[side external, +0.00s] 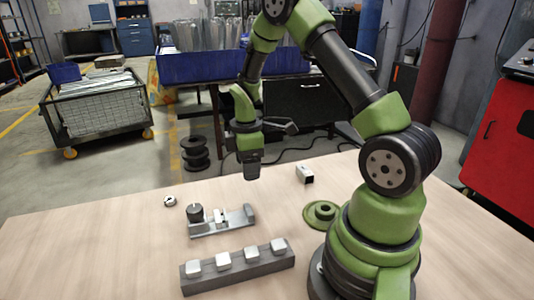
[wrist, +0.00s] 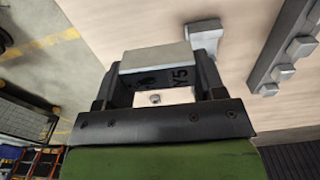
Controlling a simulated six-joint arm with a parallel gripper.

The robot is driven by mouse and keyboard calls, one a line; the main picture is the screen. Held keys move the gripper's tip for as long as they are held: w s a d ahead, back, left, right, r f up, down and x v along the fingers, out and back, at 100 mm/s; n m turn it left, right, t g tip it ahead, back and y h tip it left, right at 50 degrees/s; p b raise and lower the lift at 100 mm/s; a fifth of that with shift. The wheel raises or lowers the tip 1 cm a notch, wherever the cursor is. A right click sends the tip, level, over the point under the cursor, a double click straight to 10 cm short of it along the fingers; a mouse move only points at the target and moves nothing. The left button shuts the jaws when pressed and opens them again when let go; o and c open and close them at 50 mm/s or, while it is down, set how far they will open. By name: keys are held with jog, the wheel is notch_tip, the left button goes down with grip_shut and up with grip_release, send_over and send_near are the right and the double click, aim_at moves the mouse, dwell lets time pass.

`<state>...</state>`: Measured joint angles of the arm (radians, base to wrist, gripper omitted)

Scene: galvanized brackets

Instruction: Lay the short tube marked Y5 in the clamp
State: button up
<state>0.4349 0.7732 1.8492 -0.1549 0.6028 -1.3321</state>
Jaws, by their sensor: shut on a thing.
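My gripper (wrist: 160,82) is shut on a short grey square tube (wrist: 150,58) marked Y5, which lies crosswise between the two fingers in the wrist view. In the side view my gripper (side external: 251,172) is above the table, behind and to the right of the clamp; the held tube is hard to make out there. The clamp (side external: 235,224) is a grey metal fixture with a black knob at its left end and a raised block at its right end. A grey metal piece (wrist: 205,28) shows past the tube in the wrist view; I cannot tell which part it is.
A dark rail (side external: 240,271) with several pale blocks lies in front of the clamp. Another short square tube (side external: 304,175) lies at the back right. A green flanged disc (side external: 320,213) sits by my base. A small metal ring (side external: 170,201) lies left; the left table area is clear.

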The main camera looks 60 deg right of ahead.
send_over(234, 219)
jog(key=shift+f, duration=3.9)
jog(key=o, duration=1)
notch_tip(234, 219, up, 10)
